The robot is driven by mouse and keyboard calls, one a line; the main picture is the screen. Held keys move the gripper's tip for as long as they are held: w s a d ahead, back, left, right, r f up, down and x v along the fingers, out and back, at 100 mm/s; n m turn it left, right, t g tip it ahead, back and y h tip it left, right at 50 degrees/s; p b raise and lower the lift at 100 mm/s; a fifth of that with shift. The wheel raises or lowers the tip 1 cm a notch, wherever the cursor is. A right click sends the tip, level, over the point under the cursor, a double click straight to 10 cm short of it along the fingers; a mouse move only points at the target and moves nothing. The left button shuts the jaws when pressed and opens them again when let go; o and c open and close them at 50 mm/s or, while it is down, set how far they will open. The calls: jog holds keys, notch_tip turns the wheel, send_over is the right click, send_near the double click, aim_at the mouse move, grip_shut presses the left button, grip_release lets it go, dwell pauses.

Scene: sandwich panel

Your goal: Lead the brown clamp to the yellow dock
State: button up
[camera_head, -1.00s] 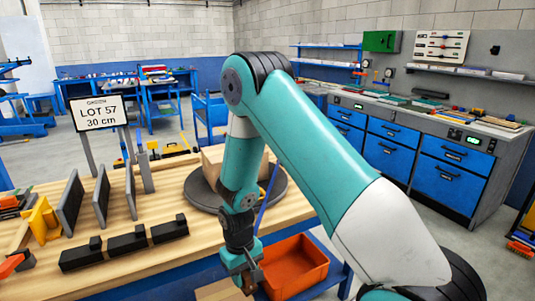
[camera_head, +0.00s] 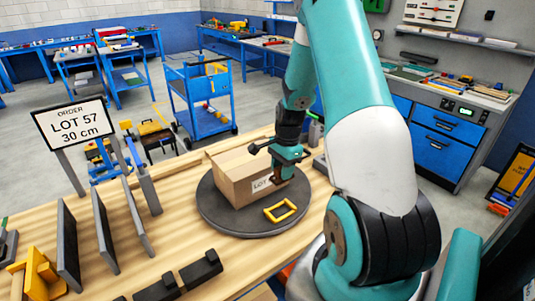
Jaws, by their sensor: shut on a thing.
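My gripper (camera_head: 284,160) is at the right end of the cardboard box on the round turntable. It is shut on a small brown piece (camera_head: 282,174), which looks like the brown clamp and is mostly hidden by the jaws. I cannot tell whether the piece touches the box. A yellow rectangular frame (camera_head: 280,211), which may be the yellow dock, lies on the turntable, in front of and below my gripper. Another yellow part, an upright bracket (camera_head: 40,272), stands at the lower left of the bench.
The cardboard box (camera_head: 244,178) with a LOT label sits on the dark turntable (camera_head: 228,219). An order sign (camera_head: 76,124) reads LOT 57, 30 cm. The bench is bare between panels and turntable.

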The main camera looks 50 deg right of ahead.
jog(key=shift+w+f+b, duration=0.1)
jog(key=shift+f+b, duration=0.15)
jog(key=shift+b, duration=0.05)
notch_tip(320, 180, down, 14)
jog(key=b, duration=1)
jog(key=shift+d+b, duration=0.1)
jog(key=shift+b, duration=0.25)
jog(key=o, duration=1)
jog(key=r, duration=0.5)
jog(key=d+r+b, duration=0.1)
jog(key=r, duration=0.5)
jog(key=d+r, duration=0.1)
jog(key=r, duration=0.5)
jog(key=shift+s+r+b, duration=0.2)
jog(key=shift+s+b, duration=0.1)
jog(key=shift+b, duration=0.05)
